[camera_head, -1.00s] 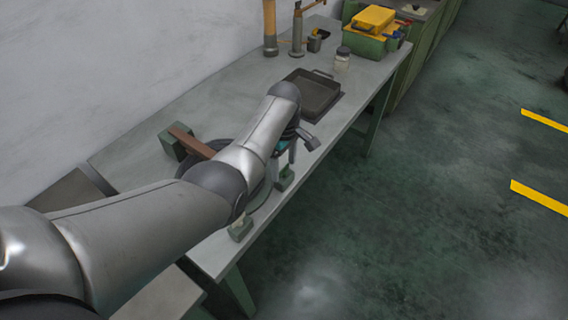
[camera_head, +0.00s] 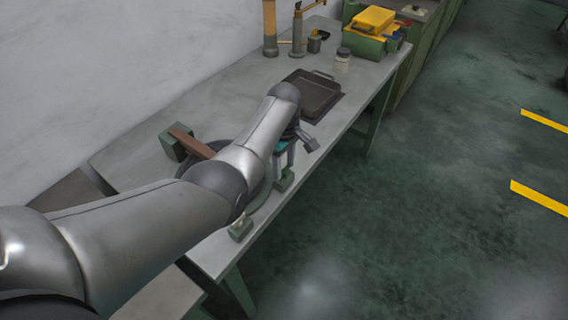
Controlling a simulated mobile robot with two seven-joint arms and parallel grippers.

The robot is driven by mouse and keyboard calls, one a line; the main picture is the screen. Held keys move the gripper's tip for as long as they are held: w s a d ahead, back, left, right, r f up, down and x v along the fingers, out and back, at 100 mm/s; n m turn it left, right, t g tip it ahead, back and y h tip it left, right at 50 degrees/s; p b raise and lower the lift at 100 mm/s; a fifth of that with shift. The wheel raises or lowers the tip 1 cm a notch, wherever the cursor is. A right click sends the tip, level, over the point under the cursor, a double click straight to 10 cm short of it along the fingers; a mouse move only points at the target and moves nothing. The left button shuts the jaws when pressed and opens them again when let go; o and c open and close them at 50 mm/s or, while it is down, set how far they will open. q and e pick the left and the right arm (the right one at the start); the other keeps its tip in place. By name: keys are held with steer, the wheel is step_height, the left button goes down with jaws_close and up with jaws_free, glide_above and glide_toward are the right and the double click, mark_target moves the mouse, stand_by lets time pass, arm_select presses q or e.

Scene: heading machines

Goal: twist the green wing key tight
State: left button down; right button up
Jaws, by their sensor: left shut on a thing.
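My left arm reaches in from the left across the workbench. Its gripper (camera_head: 283,172) points down near the bench's front edge, partly hidden behind my arm. It is shut on a small green piece (camera_head: 285,181), which looks like the green wing key, low over the bench. The fingers cover much of the key, so its angle cannot be told. My right gripper is not in view.
A green block with a brown bar (camera_head: 190,143) lies left of the gripper. A small grey-green block (camera_head: 240,229) sits at the bench's front edge. A dark tray (camera_head: 314,92), a jar (camera_head: 342,61) and a green toolbox (camera_head: 366,44) stand farther back. Open floor lies right.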

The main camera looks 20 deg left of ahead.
arm_select(q)
steer(key=m+p, duration=0.1)
steer(key=m, duration=0.2)
steer(key=shift+r+m+p, duration=0.1)
steer(key=shift+m+p, duration=0.2)
steer(key=shift+p, duration=0.05)
steer(key=m+p, duration=0.1)
steer(key=m, duration=0.2)
steer(key=shift+m, duration=0.3)
steer(key=m, duration=0.4)
steer(key=shift+m+p, duration=0.3)
steer(key=m, duration=2.3)
steer(key=shift+m, duration=0.3)
